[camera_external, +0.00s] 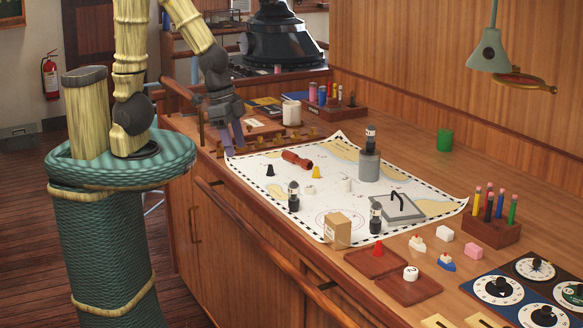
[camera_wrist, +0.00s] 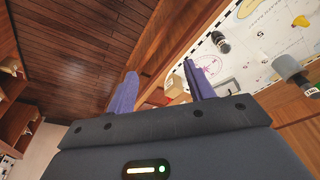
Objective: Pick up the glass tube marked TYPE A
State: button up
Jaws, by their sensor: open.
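Three dark tubes with white labels are on the chart in the external view; the lettering is too small to read, so I cannot tell which is TYPE A. One tube (camera_external: 293,197) stands at the chart's left-middle. Another tube (camera_external: 376,217) stands near the front, by a grey plate. A third tube (camera_external: 370,137) stands on top of a grey cylinder (camera_external: 369,166). My gripper (camera_external: 235,139) is open and empty at the counter's left edge, beyond the chart's far left corner. In the wrist view its fingers (camera_wrist: 163,88) are apart, with a dark tube (camera_wrist: 221,42) to the upper right.
The chart (camera_external: 330,218) covers the counter's middle. It also holds a cardboard box (camera_external: 337,229), a brown handled object (camera_external: 297,159) and small cones. A pencil block (camera_external: 491,230), red trays (camera_external: 375,262) and dials stand at right. A lamp (camera_external: 488,55) hangs above.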

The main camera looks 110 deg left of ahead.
jog(key=shift+r, duration=0.1)
jog(key=w+v, duration=0.1)
jog(key=v, duration=0.4)
jog(key=w+a+f+n+t+h+b, duration=0.1)
jog(key=w+f+n+h+b, duration=0.3)
jog(key=w+n, duration=0.35)
jog(key=w+f+n+h+b, duration=0.4)
jog(key=w+n, duration=0.3)
jog(key=n, duration=0.2)
jog(key=w+a+r+n+t+h+b, duration=0.1)
jog(key=w+a+r+n+t+b, duration=0.2)
jog(key=a+n+t, duration=0.45)
jog(key=w+a+r+n+t+h+b, duration=0.15)
jog(key=w+a+r+n+t, duration=0.3)
jog(key=a, duration=0.55)
jog(key=shift+g, duration=0.6)
jog(key=f, duration=1.5)
jog(key=f+p, duration=0.1)
jog(key=f, duration=0.7)
jog(key=shift+w+d, duration=0.25)
jog(key=shift+d, duration=0.05)
jog(key=shift+w, duration=0.1)
